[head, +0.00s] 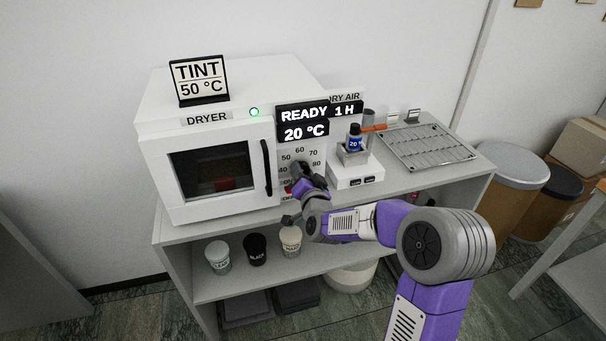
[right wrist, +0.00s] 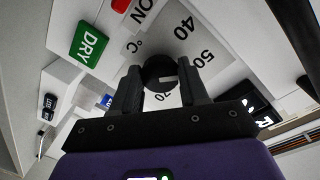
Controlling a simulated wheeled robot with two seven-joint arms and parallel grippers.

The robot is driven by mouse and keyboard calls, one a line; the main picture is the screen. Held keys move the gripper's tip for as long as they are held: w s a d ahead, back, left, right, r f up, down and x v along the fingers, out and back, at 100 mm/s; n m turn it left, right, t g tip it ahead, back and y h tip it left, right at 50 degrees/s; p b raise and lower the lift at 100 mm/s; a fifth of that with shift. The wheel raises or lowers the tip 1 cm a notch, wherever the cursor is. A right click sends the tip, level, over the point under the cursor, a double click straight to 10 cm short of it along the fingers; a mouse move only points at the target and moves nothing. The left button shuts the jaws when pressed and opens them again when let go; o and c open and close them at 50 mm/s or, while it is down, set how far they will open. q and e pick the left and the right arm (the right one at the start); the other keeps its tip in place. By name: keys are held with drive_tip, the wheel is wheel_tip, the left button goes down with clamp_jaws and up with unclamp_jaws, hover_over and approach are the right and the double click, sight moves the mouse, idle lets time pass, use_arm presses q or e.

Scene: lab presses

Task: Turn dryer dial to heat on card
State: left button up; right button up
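The white dryer (head: 208,208) stands on the bench. Its card (head: 200,80) on top reads TINT 50 °C. Its display (head: 303,132) reads 20 °C under READY 1 H. The dark round dial (right wrist: 160,72) sits between my right gripper's fingers (right wrist: 161,88) in the right wrist view and fills the gap between them. The marks 40, 50 and 70 show around it; a finger seems to cover 60. The dial's pointer is not clear. In the head view my right gripper (head: 302,182) is at the dial panel (head: 299,155) and partly hides it. My left gripper is out of view.
A green DRY button (right wrist: 90,43) and a red ON switch (right wrist: 147,4) lie near the dial. A small bottle (head: 355,137) stands on a white unit (head: 356,171) to the right, before a wire rack (head: 428,146).

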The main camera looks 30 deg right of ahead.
drive_tip(key=o, duration=0.5)
drive_tip(key=v, duration=0.7)
drive_tip(key=shift+s+a+r+p, duration=0.1)
drive_tip(key=shift+s+a+p, duration=0.05)
drive_tip(key=shift+s+p, duration=0.15)
drive_tip(key=s+a+f+n+g+y+p, duration=0.1)
drive_tip(key=a+f+g+y, duration=0.15)
drive_tip(key=f, duration=0.45)
drive_tip(key=s+a+f+n+g+y+p, duration=0.1)
drive_tip(key=a+f+n+g, duration=0.1)
drive_tip(key=a+f, duration=0.35)
drive_tip(key=s+a+f+n+g+y, duration=0.1)
drive_tip(key=a+f+g+y, duration=0.1)
drive_tip(key=f, duration=0.6)
drive_tip(key=s+a+f+n+g+y, duration=0.1)
drive_tip(key=s+a+f+g, duration=0.2)
drive_tip(key=s+a+f, duration=0.1)
drive_tip(key=s+a+f+n+g+y+p, duration=0.1)
drive_tip(key=s+a+f+n+g, duration=0.1)
drive_tip(key=s+f, duration=0.4)
drive_tip(key=s+a+f+n+g+y+p, duration=0.1)
drive_tip(key=s+a+f+g, duration=0.3)
drive_tip(key=s, duration=0.6)
drive_tip(key=shift+s+a+f+n+g+y, duration=0.15)
drive_tip(key=shift+a+f+n+g, duration=0.2)
drive_tip(key=shift+a, duration=0.3)
drive_tip(key=shift+s+a+f+n+y, duration=0.1)
drive_tip(key=shift+a+f+n, duration=0.05)
drive_tip(key=shift+a+f, duration=0.4)
